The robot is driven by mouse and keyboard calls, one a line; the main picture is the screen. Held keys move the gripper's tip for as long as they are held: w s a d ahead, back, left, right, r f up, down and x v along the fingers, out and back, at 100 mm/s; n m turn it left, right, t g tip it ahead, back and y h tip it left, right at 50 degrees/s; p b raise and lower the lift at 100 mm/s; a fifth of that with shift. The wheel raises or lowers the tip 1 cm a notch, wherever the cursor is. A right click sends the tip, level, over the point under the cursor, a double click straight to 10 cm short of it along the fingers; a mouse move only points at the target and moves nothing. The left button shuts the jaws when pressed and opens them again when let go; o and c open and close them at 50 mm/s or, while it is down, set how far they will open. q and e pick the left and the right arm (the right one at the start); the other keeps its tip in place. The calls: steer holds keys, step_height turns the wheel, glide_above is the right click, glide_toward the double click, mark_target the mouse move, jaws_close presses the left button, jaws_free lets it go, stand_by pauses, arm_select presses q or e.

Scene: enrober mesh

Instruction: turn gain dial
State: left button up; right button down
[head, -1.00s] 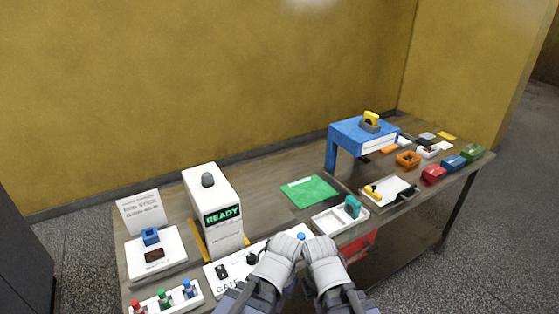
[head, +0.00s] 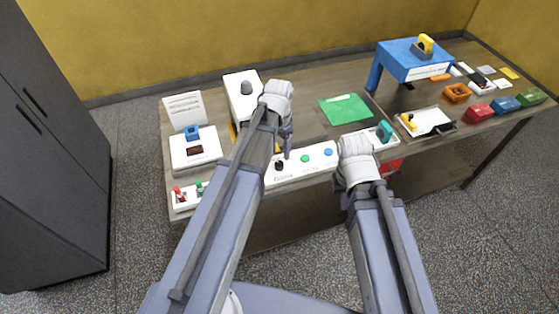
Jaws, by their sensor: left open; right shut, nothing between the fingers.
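A white control panel (head: 316,168) lies along the table's front edge. A black dial (head: 279,166) stands on it, above dark lettering too blurred to read surely. A green button (head: 304,158) and a blue button (head: 328,152) are to its right. My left gripper (head: 287,148) is open, pointing down just above and behind the black dial; I cannot tell whether it touches anything. My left arm hides the panel's left part. My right gripper (head: 352,146) is shut and empty at the panel's right end, its fingertips mostly hidden by the wrist.
A white machine (head: 238,92) with a grey dome stands behind my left gripper, partly hidden. A white tray with switches (head: 184,201) is at the front left. A green mat (head: 345,109) lies behind the panel. A blue stand (head: 409,62) is at the back right.

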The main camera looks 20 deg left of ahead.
mark_target(279, 164)
arm_select(q)
step_height(279, 164, down, 7)
steer(key=b, duration=0.6)
steer(key=shift+f+b, duration=0.2)
steer(key=shift+b, duration=0.2)
steer(key=shift+r, duration=0.1)
steer(key=shift+c, duration=0.4)
jaws_close()
